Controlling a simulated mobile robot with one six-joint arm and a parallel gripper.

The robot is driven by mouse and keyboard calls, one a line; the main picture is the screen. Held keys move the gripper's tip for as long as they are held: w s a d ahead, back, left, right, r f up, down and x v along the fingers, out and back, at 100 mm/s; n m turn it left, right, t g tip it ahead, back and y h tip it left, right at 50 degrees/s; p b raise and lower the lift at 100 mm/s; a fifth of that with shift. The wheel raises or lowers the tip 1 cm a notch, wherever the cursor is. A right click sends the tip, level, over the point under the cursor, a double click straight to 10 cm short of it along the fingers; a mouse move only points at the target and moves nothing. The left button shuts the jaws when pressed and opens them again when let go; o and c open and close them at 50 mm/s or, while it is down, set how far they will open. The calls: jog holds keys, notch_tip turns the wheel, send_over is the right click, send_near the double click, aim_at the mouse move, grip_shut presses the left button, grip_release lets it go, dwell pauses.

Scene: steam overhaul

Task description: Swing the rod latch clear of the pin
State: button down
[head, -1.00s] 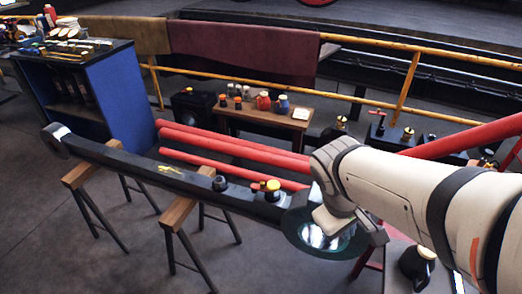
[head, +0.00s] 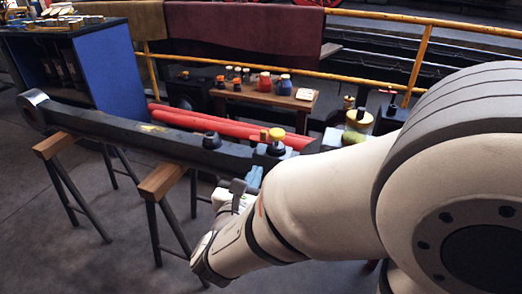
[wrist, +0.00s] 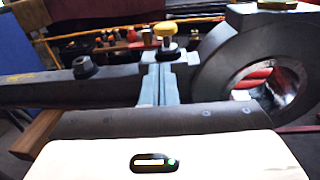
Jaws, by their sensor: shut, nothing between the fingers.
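A long dark rod (head: 140,128) lies across trestles. A yellow knob (head: 277,134) stands on a block near its right end, with a small orange piece (head: 264,134) beside it. A dark stud (head: 211,140) stands further left on the rod. I cannot tell which of these parts are the latch and the pin. My gripper (head: 254,176) is at the rod's near side, below the yellow knob. In the wrist view my fingers (wrist: 159,84) are together and empty, just before the yellow knob (wrist: 165,29); contact is unclear. The rod's large ring (wrist: 268,75) is right of them.
Wooden-topped trestles (head: 160,181) support the rod. Red bars (head: 190,122) lie behind it. A small table (head: 262,94) with jars, a blue cabinet (head: 108,70) and a yellow railing (head: 420,60) stand further back. The floor at front left is clear.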

jog(key=shift+s+a+f+n+t+y, duration=0.15)
jog(key=shift+a+n+y, duration=0.1)
jog(key=shift+a, duration=0.2)
jog(key=shift+w+a+f+n+t+y, duration=0.15)
jog(key=shift+a+n, duration=0.1)
jog(key=shift+a, duration=0.15)
jog(key=shift+r, duration=0.1)
jog(key=b, duration=0.2)
send_near(263, 136)
jog(key=w, duration=0.3)
jog(key=w+d, duration=0.1)
jog(key=w, duration=0.1)
jog(key=shift+w, duration=0.4)
jog(key=shift+w+d, duration=0.1)
jog(key=shift+w, duration=0.35)
